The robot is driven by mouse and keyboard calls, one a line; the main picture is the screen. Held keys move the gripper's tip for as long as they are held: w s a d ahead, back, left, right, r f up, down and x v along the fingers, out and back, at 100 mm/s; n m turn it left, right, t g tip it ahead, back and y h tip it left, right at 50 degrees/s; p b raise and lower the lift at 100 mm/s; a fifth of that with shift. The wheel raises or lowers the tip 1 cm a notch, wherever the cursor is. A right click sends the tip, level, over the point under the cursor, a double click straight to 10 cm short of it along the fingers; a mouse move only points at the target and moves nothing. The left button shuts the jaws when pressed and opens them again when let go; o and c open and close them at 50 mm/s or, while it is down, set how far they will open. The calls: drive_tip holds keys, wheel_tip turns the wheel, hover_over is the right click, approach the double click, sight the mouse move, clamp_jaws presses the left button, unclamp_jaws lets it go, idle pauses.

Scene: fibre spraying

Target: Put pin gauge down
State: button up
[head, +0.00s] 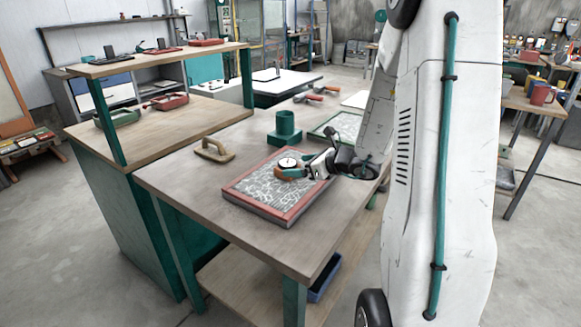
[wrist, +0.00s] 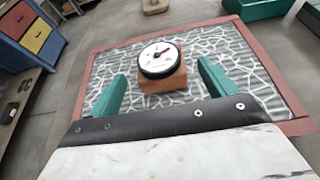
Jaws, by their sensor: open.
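The pin gauge (wrist: 162,73) has a round white dial with a dark rim on an orange-brown block. It stands on a patterned grey mat with a red frame (wrist: 88,62). In the head view the gauge (head: 287,163) is on the same red-framed board (head: 262,214) on the workbench. My gripper (wrist: 163,88) is open, with one teal finger on each side of the gauge's block. Gaps show between the fingers and the block. In the head view my gripper (head: 306,170) is low over the board, and partly hides the board's right side.
A wooden-handled float (head: 214,150) lies on the bench (head: 176,178) behind the board. A teal cylinder on a square base (head: 285,130) and a green-framed board (head: 343,128) stand farther back. The bench front left of the board is bare.

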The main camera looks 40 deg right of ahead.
drive_tip(key=v, duration=0.6)
drive_tip(key=shift+s+r, duration=0.25)
drive_tip(key=shift+s, duration=0.1)
drive_tip(key=s+a+r+n+g+y, duration=0.1)
drive_tip(key=s+a+r+n+g, duration=0.25)
drive_tip(key=a+n, duration=0.35)
drive_tip(key=s+a+r+n+g+y, duration=0.1)
drive_tip(key=s+a+r+n+g, duration=0.25)
drive_tip(key=a, duration=0.55)
drive_tip(key=s+a+r+n+g+y, duration=0.1)
drive_tip(key=s+a+n+g+y, duration=0.1)
drive_tip(key=s+a+n, duration=0.4)
drive_tip(key=s+r+n+g+h, duration=0.2)
drive_tip(key=s+n+h, duration=0.6)
drive_tip(key=s+n, duration=0.3)
drive_tip(key=n, duration=0.4)
drive_tip(key=shift+s+a+r+h, duration=0.25)
drive_tip(key=shift+s+r+h, duration=0.05)
drive_tip(key=shift+s, duration=0.05)
drive_tip(key=shift+n, duration=0.25)
